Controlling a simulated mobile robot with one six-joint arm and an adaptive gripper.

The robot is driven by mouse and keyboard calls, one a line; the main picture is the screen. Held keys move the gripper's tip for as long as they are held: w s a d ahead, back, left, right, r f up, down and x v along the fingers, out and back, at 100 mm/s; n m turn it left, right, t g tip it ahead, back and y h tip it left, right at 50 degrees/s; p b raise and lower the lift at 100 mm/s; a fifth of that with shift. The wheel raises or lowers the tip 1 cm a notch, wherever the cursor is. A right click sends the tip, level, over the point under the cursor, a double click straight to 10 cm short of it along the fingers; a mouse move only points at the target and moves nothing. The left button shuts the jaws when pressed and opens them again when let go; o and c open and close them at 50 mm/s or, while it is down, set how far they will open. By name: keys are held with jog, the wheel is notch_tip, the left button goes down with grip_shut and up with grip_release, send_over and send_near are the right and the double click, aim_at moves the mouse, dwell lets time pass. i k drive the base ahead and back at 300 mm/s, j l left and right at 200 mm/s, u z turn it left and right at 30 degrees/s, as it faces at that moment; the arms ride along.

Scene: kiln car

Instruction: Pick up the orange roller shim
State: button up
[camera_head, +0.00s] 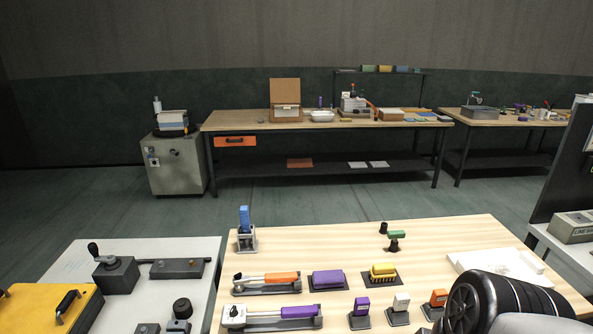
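Two small orange things are on the near wooden table (470,240). One is a small orange block (438,297) on a dark base near the front right, partly beside my dark arm. The other is a tool with an orange handle (282,278) lying in a grey holder at the left. I cannot tell for certain which is the orange roller shim. My gripper is not in view; only a dark ribbed and pale part of my arm shows at the lower right.
A purple block (327,280), a yellow block (383,271), a purple-handled tool (282,313) and a blue upright piece (244,220) crowd the table. A white tray (497,264) lies at the right. A grey table (65,262) adjoins at left.

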aim_at(439, 296)
jog(key=u, duration=1.35)
jog(key=z, duration=2.05)
jog(key=i+z, duration=0.15)
jog(key=i+j+z, duration=0.1)
jog(key=i, duration=0.35)
jog(key=i+j+z, duration=0.1)
jog(key=i+j, duration=0.15)
jog(key=i, duration=0.25)
